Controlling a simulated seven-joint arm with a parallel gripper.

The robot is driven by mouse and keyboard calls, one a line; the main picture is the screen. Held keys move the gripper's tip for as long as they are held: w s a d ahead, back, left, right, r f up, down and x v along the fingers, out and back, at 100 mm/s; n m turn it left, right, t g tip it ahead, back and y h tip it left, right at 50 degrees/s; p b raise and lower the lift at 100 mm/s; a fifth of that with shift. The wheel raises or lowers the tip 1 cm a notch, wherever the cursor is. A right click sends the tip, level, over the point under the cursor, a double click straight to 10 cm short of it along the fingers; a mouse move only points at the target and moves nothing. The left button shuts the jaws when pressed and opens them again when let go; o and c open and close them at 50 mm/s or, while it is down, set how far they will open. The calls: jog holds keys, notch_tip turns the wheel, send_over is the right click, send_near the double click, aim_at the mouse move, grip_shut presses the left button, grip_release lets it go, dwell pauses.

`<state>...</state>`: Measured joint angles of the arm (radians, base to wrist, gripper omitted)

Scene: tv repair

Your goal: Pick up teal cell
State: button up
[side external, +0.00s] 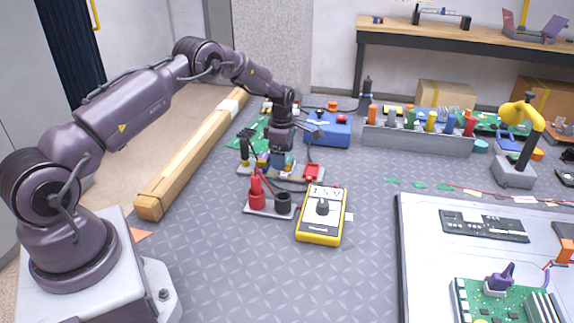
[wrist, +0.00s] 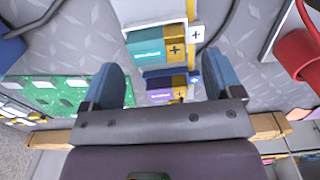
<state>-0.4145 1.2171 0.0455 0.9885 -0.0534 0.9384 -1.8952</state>
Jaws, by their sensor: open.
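The teal cell (wrist: 145,48) is a teal block with a mustard end marked with a plus sign, near the top middle of the wrist view. A dark blue cell (wrist: 165,80) and a purple cell (wrist: 161,95) lie nearer my gripper. All three are in a row. My gripper (wrist: 160,64) is open, its two blue-grey fingers spread wide to either side of the row. No cell is held. In the side view my gripper (side external: 278,158) points down over the small cell group, hiding part of it; I cannot tell the teal cell there.
A red and black post stand (side external: 268,206) and a yellow multimeter (side external: 322,225) stand in front of the cells. A blue box (side external: 328,130) is behind right, a wooden beam (side external: 180,170) to the left. The front mat (side external: 240,270) is clear.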

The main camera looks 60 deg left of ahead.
jog(key=shift+f, duration=0.9)
jog(key=shift+c, duration=0.4)
jog(key=c, duration=0.9)
jog(key=shift+r, duration=0.1)
jog(key=shift+c, duration=0.2)
